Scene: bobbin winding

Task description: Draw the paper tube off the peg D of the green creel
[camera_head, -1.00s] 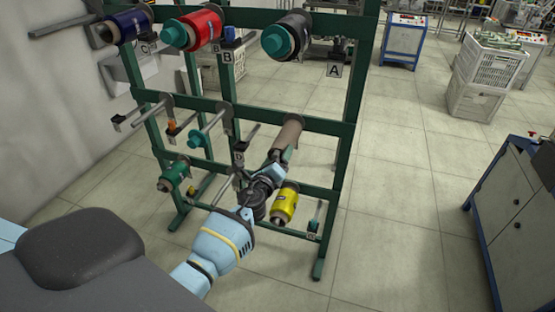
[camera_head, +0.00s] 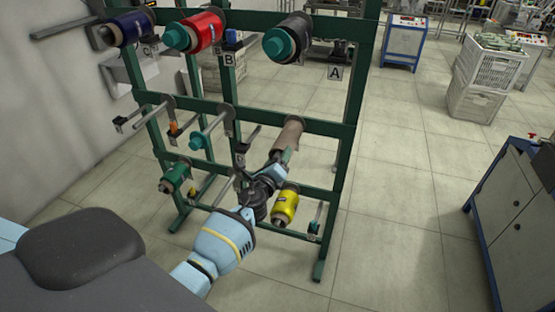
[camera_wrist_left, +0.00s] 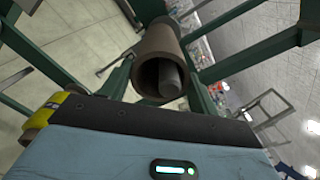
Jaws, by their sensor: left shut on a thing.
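The brown paper tube (camera_head: 288,137) is at the middle row of the green creel (camera_head: 345,150), right of centre. My left gripper (camera_head: 278,160) is at the tube's near end and shut on it. In the left wrist view the tube (camera_wrist_left: 157,45) points away, its open mouth toward the camera. A grey rod, the peg (camera_wrist_left: 171,80), shows inside the mouth, off its centre. The fingertips are hidden in the left wrist view behind the gripper's dark edge. Whether the peg still runs the tube's full length cannot be told. My right gripper is not in view.
A yellow bobbin (camera_head: 285,207) sits just below my left gripper. Blue (camera_head: 130,27), red (camera_head: 200,30) and black (camera_head: 290,38) bobbins hang on the top row. Bare pegs stand left of the tube. The floor right of the creel is clear up to a cabinet (camera_head: 520,200).

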